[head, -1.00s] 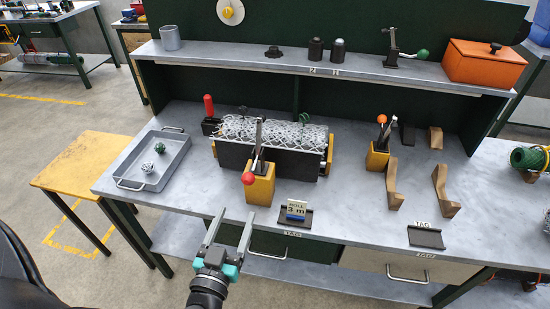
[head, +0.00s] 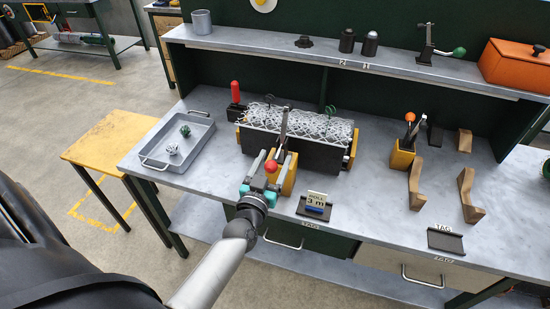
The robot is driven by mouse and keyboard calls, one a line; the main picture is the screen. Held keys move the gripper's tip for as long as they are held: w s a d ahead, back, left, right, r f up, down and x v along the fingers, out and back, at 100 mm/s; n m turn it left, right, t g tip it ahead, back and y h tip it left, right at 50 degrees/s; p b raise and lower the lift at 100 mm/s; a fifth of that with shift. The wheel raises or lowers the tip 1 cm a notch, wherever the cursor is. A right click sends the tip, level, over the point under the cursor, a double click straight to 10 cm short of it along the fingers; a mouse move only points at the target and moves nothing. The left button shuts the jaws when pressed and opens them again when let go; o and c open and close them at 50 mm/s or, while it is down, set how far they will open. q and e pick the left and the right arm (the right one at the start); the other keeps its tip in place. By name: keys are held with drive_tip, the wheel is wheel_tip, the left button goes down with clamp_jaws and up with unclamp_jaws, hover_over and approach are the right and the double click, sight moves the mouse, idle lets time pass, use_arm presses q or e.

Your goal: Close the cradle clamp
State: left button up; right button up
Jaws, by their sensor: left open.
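The cradle (head: 310,153) is a dark block with yellow end plates on the bench, and a roll of silvery chain-link mesh (head: 300,122) lies in it. A clamp with an upright red handle (head: 235,92) stands at the cradle's left end; I take it for the cradle clamp. My left gripper (head: 271,165) is open in front of the cradle, by a yellow block (head: 291,180) holding a tool with a red ball (head: 271,166). The fingers overlap the block's left side in the picture; contact cannot be told. My right gripper is not in view.
A grey tray (head: 148,160) with two small balls stands at the left. A roll label stand (head: 315,205) is right of my left gripper. Another yellow tool block (head: 401,157) and wooden brackets (head: 468,195) stand at the right. A shelf (head: 360,64) spans the back.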

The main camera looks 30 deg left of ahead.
use_arm(q)
drive_tip(key=shift+w+a, duration=0.2)
drive_tip(key=shift+w, duration=0.5)
drive_tip(key=shift+c, duration=0.2)
clamp_jaws()
idle(0.9)
